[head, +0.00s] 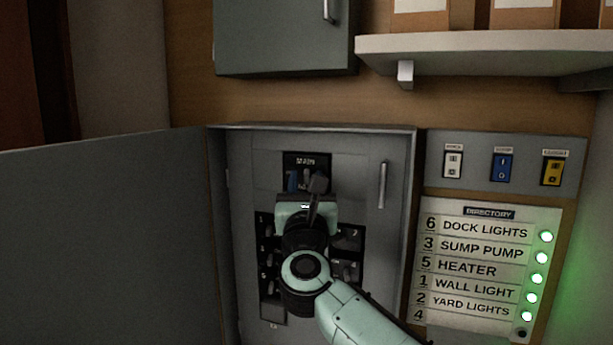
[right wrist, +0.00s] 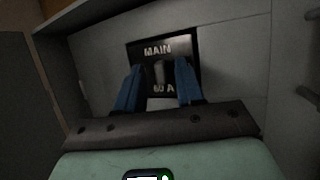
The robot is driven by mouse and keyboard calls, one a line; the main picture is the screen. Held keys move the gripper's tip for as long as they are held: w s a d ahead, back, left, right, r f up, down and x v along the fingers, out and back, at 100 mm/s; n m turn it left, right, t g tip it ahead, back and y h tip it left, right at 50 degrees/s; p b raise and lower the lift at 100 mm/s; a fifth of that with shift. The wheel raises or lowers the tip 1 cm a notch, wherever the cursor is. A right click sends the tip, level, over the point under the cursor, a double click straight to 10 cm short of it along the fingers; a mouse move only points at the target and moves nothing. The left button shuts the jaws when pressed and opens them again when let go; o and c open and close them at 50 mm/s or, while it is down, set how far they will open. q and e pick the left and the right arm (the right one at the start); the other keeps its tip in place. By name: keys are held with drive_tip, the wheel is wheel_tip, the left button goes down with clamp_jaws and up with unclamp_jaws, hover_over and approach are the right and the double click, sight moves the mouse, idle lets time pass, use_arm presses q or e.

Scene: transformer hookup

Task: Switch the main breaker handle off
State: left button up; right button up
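The main breaker (head: 307,160) is a black plate lettered MAIN at the top of the open grey panel. In the right wrist view its plate (right wrist: 152,50) also reads 60 A. A dark grey breaker handle (right wrist: 159,74) shows between the two blue fingers of my right gripper (right wrist: 158,84). The fingers stand apart, with a gap to the handle on each side. In the head view my right gripper (head: 304,183) is in front of the main breaker and partly covers it. Whether a finger touches the handle cannot be told. My left gripper is not in view.
Smaller breakers (head: 267,250) sit below, partly hidden by my right arm. The panel door (head: 110,240) stands open to the left. Right of the panel are three switches (head: 502,165) and a directory (head: 480,260) with several green lights. A shelf (head: 490,48) and grey cabinet (head: 283,38) are above.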

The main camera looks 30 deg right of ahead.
clamp_jaws()
